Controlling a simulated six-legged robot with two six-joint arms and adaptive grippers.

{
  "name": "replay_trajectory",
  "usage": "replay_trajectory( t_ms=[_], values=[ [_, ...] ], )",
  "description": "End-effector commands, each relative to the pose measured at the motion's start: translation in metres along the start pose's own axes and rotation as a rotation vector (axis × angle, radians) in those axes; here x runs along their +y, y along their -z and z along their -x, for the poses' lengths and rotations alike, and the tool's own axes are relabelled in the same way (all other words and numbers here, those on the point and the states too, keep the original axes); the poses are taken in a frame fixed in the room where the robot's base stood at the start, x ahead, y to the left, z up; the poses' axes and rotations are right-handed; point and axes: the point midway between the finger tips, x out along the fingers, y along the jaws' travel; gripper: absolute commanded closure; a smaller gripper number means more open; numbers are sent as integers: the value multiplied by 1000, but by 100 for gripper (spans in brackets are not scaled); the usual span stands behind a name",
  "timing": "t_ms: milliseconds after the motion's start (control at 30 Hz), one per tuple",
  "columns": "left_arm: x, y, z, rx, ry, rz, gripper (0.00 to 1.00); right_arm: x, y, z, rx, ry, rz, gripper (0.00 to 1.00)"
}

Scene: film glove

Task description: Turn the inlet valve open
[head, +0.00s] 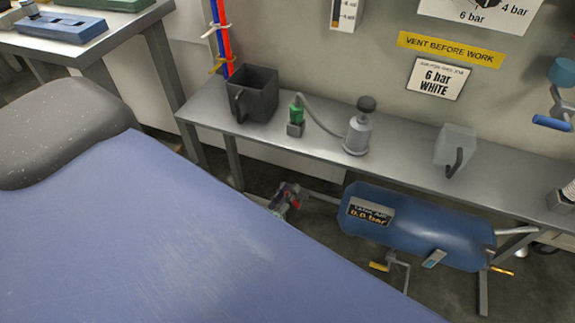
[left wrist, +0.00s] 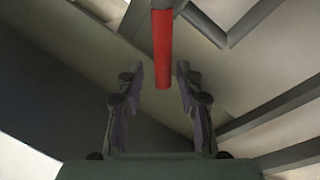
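The inlet valve's red handle (left wrist: 162,50) comes down from the top of the left wrist view as a straight red bar. Its lower end lies between the two fingers of my left gripper (left wrist: 159,78), with a gap on each side. My left gripper is open around it. In the head view the left gripper (head: 284,198) shows small and dark beside red parts at the left end of the blue tank (head: 420,225). A pipe joins the tank there. The valve body is mostly hidden, and contact is hard to make out. My right gripper is not in view.
A metal bench (head: 400,158) stands above the tank. It holds a dark jug (head: 252,95), a green-topped fitting (head: 296,115), a grey canister (head: 358,133) and a clear jug (head: 455,147). A yellow-ended handle (head: 378,267) sits below the tank. Bench legs stand close by.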

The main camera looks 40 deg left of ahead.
Motion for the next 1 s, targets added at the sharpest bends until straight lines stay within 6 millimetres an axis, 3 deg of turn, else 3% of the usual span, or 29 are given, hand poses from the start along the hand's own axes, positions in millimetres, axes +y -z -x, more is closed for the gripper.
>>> replay_trajectory(
  t_ms=[467, 1000],
  values=[
    [17, 24, -4, 1, 1, 1, 64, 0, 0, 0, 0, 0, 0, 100],
    [46, 65, -8, 0, 1, 1, 64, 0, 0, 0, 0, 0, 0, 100]
  ],
)
